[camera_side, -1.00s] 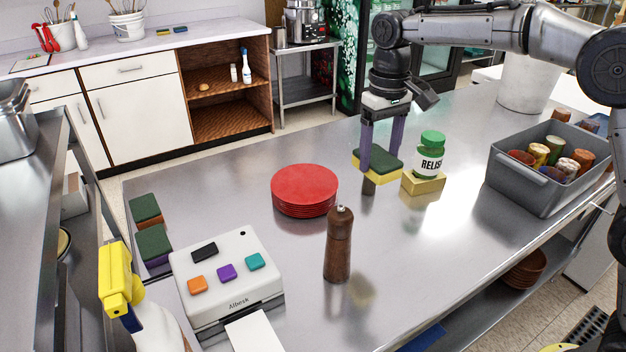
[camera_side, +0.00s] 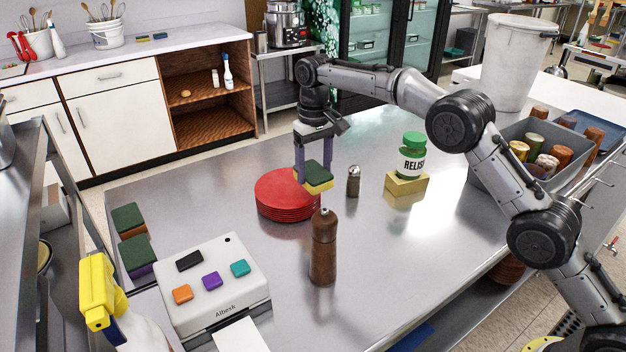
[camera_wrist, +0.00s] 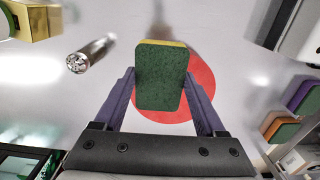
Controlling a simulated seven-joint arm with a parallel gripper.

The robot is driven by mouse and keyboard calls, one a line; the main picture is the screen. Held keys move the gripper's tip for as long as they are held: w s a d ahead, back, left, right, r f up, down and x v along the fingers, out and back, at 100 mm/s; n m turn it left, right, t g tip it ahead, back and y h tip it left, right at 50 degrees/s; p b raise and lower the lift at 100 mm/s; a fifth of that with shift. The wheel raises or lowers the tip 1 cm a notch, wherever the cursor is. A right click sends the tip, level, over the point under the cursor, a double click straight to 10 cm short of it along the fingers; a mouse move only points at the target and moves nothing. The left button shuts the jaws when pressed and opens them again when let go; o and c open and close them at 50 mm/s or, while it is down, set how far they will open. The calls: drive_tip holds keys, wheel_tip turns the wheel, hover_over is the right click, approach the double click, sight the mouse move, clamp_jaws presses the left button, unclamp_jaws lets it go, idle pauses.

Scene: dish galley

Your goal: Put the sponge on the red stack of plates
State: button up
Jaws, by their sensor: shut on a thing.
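My gripper (camera_side: 314,172) is shut on the sponge (camera_side: 318,173), which has a dark green top and a yellow underside. The sponge is held level in the air by the right side of the red stack of plates (camera_side: 284,200) in the side view. In the wrist view, the sponge (camera_wrist: 160,78) sits between the purple fingers and covers part of the red stack (camera_wrist: 205,85). The stack shows beyond the sponge, mostly toward the right and bottom. I cannot tell how high the sponge is above the plates.
A relish jar (camera_side: 412,155) stands on a yellow block (camera_side: 406,184). More sponges (camera_side: 128,220) lie at left, near a white button box (camera_side: 215,285).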

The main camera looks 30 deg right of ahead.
sight(313, 171)
drive_tip(key=shift+w+f, duration=0.2)
drive_tip(key=shift+f, duration=1.6)
drive_tip(key=shift+f, duration=0.15)
drive_tip(key=o, duration=1.2)
drive_tip(key=shift+o, duration=0.2)
wheel_tip(313, 171, up, 7)
drive_tip(key=shift+f, duration=0.1)
drive_tip(key=shift+r, duration=0.5)
